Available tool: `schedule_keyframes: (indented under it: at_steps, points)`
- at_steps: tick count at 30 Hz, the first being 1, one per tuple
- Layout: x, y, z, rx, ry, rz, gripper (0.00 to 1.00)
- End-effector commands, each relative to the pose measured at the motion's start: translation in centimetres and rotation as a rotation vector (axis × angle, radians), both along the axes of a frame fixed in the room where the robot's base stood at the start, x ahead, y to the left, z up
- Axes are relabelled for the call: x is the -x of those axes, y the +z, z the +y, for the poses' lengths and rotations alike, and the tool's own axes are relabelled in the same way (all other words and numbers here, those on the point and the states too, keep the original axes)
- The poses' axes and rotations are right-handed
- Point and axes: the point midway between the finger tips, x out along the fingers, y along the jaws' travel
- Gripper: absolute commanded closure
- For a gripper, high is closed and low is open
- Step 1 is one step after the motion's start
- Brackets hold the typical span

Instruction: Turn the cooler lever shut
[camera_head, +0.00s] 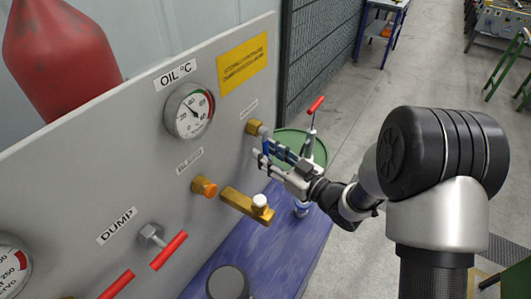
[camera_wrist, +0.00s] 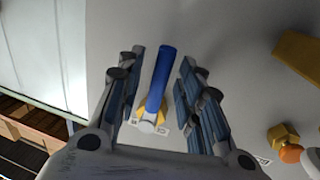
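A blue lever handle (camera_wrist: 160,80) with a brass and silver base (camera_wrist: 150,118) is on the grey panel in the wrist view. In the head view its brass valve body (camera_head: 255,127) sits below a small label too small to read, and the handle is partly hidden by my fingers. My gripper (camera_head: 263,149) is open at the panel. In the wrist view my two fingers (camera_wrist: 162,62) stand on either side of the blue handle, with a visible gap on both sides. The handle lies lengthwise between them.
The panel also carries an oil gauge (camera_head: 188,110), a yellow sign (camera_head: 243,62), an orange bleed knob (camera_head: 204,187), a brass block (camera_head: 246,206) and a red DUMP lever (camera_head: 168,250). A green drum (camera_head: 318,152) stands behind my gripper. A blue table (camera_head: 285,250) lies below.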

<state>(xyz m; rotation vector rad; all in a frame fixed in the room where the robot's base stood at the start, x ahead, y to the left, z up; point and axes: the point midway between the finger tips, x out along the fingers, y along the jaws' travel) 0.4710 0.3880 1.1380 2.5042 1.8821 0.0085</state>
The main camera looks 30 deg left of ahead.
Motion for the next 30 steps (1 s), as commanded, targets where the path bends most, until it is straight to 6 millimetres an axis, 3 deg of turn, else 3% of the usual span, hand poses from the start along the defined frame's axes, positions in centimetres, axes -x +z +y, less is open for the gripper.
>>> schedule_keyframes:
  at_steps: [4, 13, 28, 30]
  points:
    - [-0.23, 0.02, 1.0, -0.001, 0.001, 0.001, 0.66]
    - [-0.31, 0.05, 1.16, -0.001, 0.0, 0.001, 0.66]
    - [-0.3, 0.05, 1.13, -0.001, 0.0, 0.0, 0.99]
    - [-0.31, 0.05, 1.13, -0.001, 0.0, 0.0, 1.0]
